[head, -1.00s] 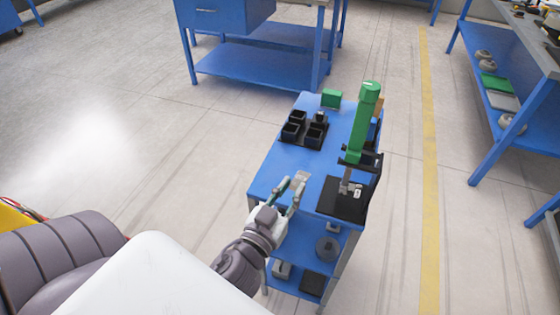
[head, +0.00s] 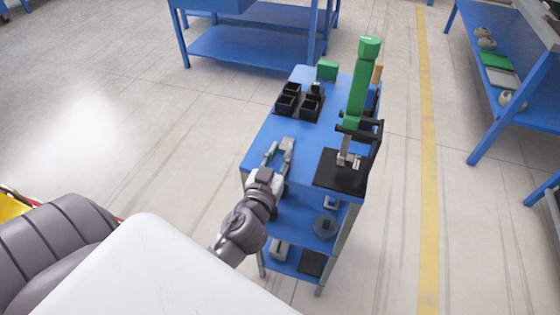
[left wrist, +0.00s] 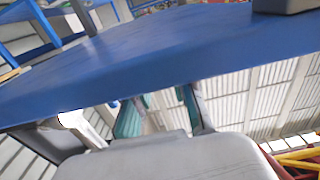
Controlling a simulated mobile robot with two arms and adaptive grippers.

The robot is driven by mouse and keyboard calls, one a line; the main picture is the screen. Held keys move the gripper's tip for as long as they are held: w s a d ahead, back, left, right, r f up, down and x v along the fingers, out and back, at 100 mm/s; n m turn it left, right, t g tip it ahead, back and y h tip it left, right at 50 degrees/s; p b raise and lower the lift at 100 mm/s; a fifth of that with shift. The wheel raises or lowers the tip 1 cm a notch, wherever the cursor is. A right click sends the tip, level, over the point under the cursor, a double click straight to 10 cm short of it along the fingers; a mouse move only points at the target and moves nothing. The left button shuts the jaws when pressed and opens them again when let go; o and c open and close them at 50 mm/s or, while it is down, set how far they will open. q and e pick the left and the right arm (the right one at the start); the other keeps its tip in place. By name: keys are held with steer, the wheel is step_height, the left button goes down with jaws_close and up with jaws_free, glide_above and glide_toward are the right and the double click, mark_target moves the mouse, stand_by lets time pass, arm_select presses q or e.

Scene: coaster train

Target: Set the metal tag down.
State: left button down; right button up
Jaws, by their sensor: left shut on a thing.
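My left gripper (head: 279,150) is above the near left part of the blue cart top (head: 262,150). It is shut on a small grey piece, seemingly the metal tag (head: 288,142), at the fingertips. The tag is small here, and I cannot tell whether it touches the cart top. In the left wrist view the teal-padded fingers (left wrist: 160,112) show in front of the blue surface (left wrist: 150,60); the tag is not clear there. My right gripper is not in view.
A green-handled press (head: 357,95) on a black base (head: 330,170) stands right of my gripper. Black bins (head: 286,105) on a dark tray and a green box (head: 327,70) stand farther back. Cart top between bins and gripper looks clear.

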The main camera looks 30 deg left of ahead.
arm_select(q)
steer(key=shift+f, duration=0.25)
steer(key=c, duration=1)
jaws_free()
steer(key=shift+c, duration=0.2)
steer(key=shift+o, duration=0.3)
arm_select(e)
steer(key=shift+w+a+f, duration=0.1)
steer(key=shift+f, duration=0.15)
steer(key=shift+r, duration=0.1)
